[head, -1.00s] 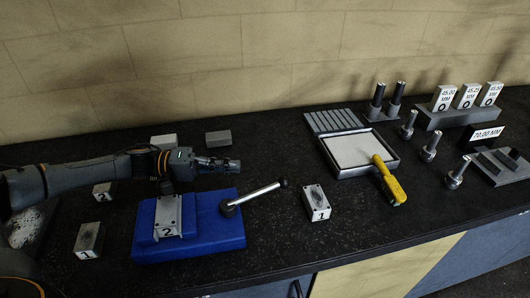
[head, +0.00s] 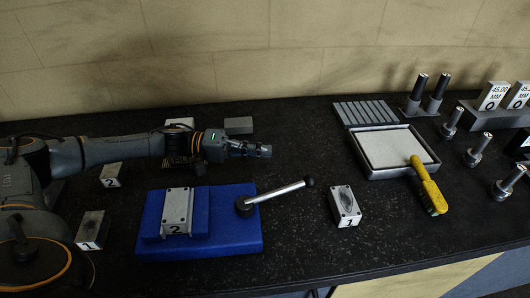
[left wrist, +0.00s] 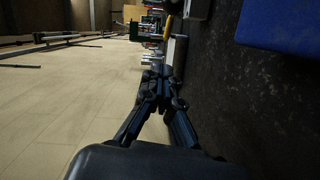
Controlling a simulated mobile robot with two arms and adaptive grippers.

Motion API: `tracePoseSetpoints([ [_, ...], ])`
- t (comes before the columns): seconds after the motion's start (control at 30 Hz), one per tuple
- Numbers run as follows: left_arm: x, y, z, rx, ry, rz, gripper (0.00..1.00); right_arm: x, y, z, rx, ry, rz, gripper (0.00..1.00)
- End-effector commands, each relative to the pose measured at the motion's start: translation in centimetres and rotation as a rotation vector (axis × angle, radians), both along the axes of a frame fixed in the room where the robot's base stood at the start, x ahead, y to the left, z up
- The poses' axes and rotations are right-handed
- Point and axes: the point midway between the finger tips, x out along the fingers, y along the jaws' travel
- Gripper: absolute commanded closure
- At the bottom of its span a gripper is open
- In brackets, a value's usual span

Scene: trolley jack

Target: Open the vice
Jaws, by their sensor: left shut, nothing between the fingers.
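The blue vice (head: 225,235) sits on the dark bench, left of centre in the head view. A grey block marked 2 (head: 177,211) sits on its left part. Its lever handle (head: 278,193) has a dark round hub on the vice and a silver bar pointing up and right to a black knob. The blue vice also shows at the top right of the left wrist view (left wrist: 282,22). My left gripper (head: 268,151) is shut and empty, behind the vice and apart from the lever. It also shows in the left wrist view (left wrist: 157,77). My right gripper is not in view.
A block marked 1 (head: 345,205) stands right of the lever. Other blocks (head: 91,230) lie to the left. A tray (head: 397,150) with a yellow-handled brush (head: 427,185) is further right. Steel pins (head: 478,149) and 45.00 mm blocks (head: 493,96) stand beyond. A wall closes the back.

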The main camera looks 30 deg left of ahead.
Motion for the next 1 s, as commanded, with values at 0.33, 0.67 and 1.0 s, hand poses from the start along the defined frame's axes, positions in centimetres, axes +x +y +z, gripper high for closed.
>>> tracePoseSetpoints([
  [0.33,2.7,-7.2,0.0,-0.004,0.001,-0.005,1.00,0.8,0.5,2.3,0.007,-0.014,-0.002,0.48],
  [0.67,-0.3,-9.1,-1.0,-0.001,0.002,-0.001,1.00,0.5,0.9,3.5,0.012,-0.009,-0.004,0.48],
  [1.0,-0.5,-9.2,-1.1,0.000,0.000,0.000,1.00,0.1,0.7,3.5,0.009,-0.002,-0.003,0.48],
])
